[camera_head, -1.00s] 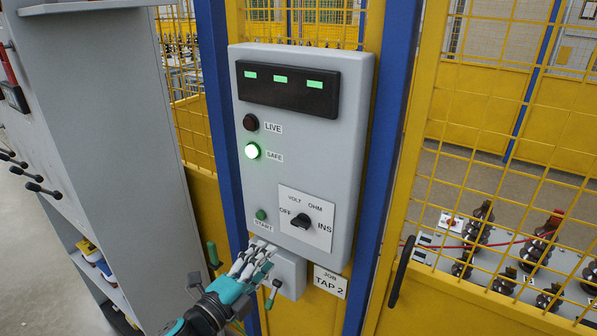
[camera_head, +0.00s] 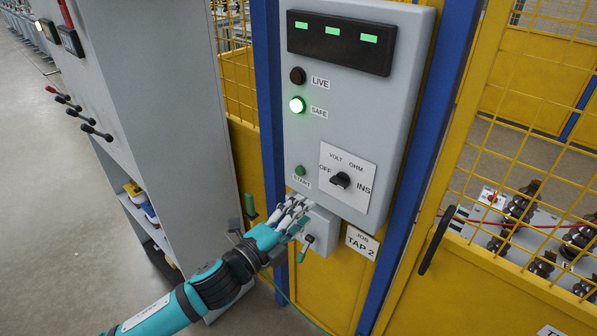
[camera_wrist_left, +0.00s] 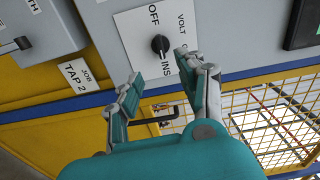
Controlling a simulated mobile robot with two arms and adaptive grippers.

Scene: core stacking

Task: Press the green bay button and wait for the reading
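The green START button (camera_head: 300,170) sits low on the left of a grey wall panel (camera_head: 376,95). It looks unpressed. My left gripper (camera_head: 298,206) is in front of the panel's lower edge, below the button and apart from it. In the left wrist view its two fingers (camera_wrist_left: 160,72) are spread with nothing between them. The dark display (camera_head: 340,43) at the top of the panel shows three green blocks and no readable digits. The SAFE lamp (camera_head: 297,104) glows green; the LIVE lamp (camera_head: 297,76) is dark. My right gripper is out of view.
A black selector knob (camera_head: 340,180), also in the left wrist view (camera_wrist_left: 160,44), is right of the button. A small lever box (camera_head: 318,236) hangs below the panel. A grey cabinet (camera_head: 170,90) stands to the left; yellow mesh fencing (camera_head: 520,130) to the right.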

